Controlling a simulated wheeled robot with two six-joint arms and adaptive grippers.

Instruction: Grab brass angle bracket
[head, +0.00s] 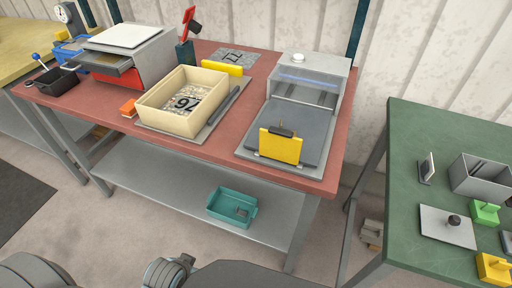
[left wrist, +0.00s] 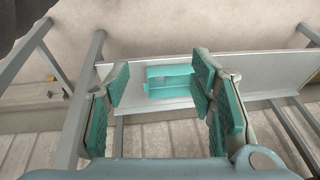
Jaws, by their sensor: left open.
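I cannot make out a brass angle bracket for certain in either view. A teal tray (head: 222,217) sits on the grey lower shelf (head: 160,185) of the red-topped bench, with a small darker shape inside that I cannot identify. The tray also shows in the left wrist view (left wrist: 158,74). My left gripper (left wrist: 160,80) is open and empty, its two teal-padded fingers apart, with the tray seen between and beyond them. The tray's inside is too small to read. My right gripper is in neither view.
The red bench top (head: 190,148) above the shelf carries a cream bin (head: 150,115), a grey machine with a yellow plate (head: 280,147), and other items. Bench legs flank the shelf. A green table (head: 400,200) stands at the right. Much of the shelf is bare.

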